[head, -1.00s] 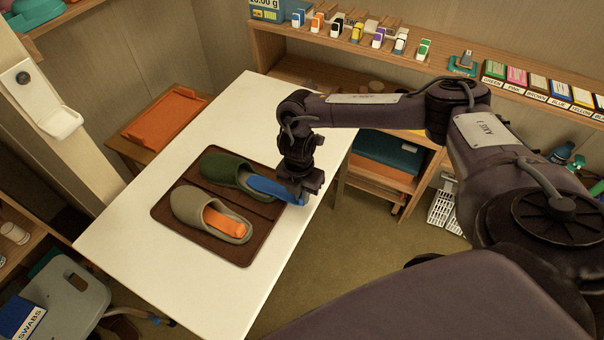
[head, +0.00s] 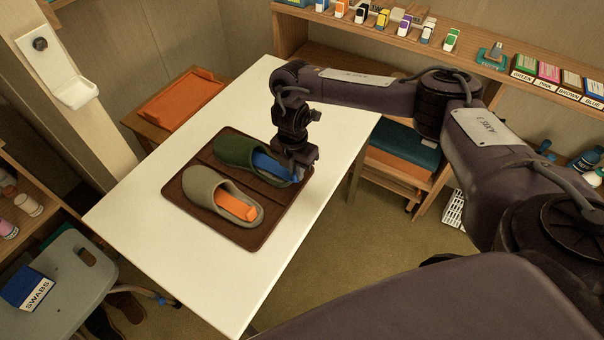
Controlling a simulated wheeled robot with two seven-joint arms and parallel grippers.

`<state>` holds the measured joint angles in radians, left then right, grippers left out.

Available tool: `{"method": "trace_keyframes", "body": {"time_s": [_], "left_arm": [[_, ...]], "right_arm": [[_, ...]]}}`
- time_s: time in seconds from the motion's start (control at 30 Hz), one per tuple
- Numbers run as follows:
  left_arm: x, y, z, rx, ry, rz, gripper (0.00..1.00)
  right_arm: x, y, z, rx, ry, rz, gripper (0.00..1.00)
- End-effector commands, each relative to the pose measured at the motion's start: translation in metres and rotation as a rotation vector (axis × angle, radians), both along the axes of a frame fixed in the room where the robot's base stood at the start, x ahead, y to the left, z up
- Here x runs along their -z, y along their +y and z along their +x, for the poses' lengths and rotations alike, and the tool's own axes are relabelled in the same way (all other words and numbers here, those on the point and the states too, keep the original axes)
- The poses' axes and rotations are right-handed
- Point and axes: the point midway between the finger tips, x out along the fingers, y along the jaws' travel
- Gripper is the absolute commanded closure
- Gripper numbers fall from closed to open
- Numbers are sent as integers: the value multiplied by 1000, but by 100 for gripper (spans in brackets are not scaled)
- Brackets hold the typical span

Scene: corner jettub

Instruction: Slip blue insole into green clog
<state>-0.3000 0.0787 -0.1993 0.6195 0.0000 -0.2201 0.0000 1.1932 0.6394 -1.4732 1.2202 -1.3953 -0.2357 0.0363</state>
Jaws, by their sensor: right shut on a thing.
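The green clog (head: 236,152) lies on a brown mat (head: 187,199) on the white table, its toe to the left and its opening to the right. The blue insole (head: 272,166) lies along the clog's opening, with its left end at or inside the toe part; how deep it reaches is hidden. My right gripper (head: 298,172) is shut on the blue insole at its right end, above the clog's heel. The fingertips are small and partly hidden. My left gripper is not in view.
A grey clog (head: 207,189) with an orange insole (head: 236,207) lies on the mat in front of the green clog. The white table (head: 215,265) is bare around the mat. A shelf (head: 470,62) with small bottles and boxes runs behind.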

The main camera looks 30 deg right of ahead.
Motion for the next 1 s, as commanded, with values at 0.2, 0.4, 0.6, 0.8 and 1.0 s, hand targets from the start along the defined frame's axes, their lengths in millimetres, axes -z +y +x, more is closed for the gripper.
{"method": "trace_keyframes", "body": {"time_s": [0.2,0.4,0.6,0.8,1.0], "left_arm": [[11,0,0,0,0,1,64],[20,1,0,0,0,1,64],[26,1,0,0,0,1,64],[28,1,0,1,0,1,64],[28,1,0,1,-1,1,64]], "right_arm": [[3,7,12,-2,-6,4,100],[4,13,22,-1,-12,7,100],[5,17,29,0,-15,8,100],[4,19,32,-1,-15,10,100],[4,19,32,-1,-15,10,100]]}}
